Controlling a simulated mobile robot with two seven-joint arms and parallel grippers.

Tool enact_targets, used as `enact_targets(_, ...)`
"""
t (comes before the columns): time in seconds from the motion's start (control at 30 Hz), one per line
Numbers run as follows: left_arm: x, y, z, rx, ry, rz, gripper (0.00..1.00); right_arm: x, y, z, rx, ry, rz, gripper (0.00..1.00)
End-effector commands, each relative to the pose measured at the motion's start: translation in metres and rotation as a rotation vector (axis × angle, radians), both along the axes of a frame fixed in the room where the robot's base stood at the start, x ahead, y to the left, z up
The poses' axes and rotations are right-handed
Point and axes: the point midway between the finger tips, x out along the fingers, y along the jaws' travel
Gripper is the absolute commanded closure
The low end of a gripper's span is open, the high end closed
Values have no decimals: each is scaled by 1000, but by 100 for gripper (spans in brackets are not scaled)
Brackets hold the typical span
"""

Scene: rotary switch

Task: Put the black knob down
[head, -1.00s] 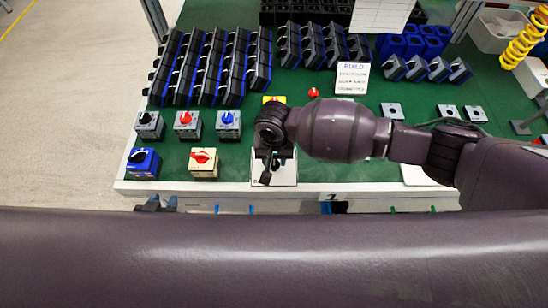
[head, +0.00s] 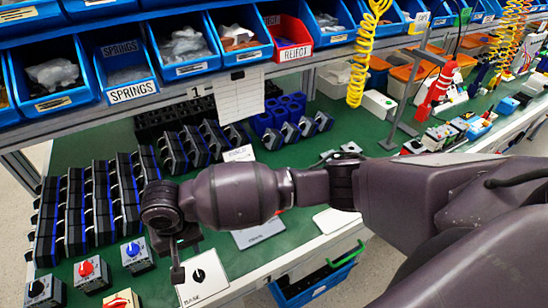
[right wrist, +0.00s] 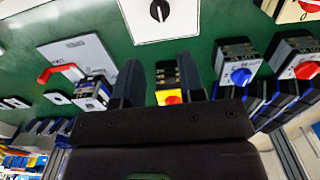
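The black knob (head: 198,275) sits on the white base plate (head: 214,286) near the table's front edge in the head view. In the right wrist view the round black knob (right wrist: 159,10), with a white mark, shows at the top on the white plate (right wrist: 187,28). My right gripper (head: 178,272) hangs just left of the knob in the head view, apart from it. In the right wrist view its two fingers (right wrist: 160,75) are spread with nothing held between them. A yellow switch with a red knob (right wrist: 172,98) shows beyond the gap. My left gripper is not in view.
Switches with red (head: 88,270), blue (head: 134,252) and black (head: 40,289) knobs stand left of the gripper. Rows of black-and-blue housings (head: 90,205) stand behind them. Blue bins (head: 120,70) hang above the back. A grey plate (head: 258,232) lies right of the base plate.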

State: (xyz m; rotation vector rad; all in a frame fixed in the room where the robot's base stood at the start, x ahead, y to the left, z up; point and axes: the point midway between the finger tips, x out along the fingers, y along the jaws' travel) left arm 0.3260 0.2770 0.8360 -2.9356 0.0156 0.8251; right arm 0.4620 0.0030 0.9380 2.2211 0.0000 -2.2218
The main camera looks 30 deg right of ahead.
Motion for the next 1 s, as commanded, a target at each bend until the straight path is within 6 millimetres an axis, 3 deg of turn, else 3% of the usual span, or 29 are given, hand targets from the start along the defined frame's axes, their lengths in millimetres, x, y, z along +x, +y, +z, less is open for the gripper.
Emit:
enact_targets(0.17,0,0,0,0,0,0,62,-5,6,-7,61,-2,14,64)
enact_targets(0.4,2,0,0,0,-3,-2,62,-18,25,-27,351,-89,60,64)
enact_targets(0.57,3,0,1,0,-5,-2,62,-17,20,-37,510,-222,58,64)
enact_targets(0.77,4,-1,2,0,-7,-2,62,-15,-14,-51,597,-439,23,64)
enact_targets(1.0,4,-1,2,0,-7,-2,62,-28,-91,-73,516,-717,-22,64)
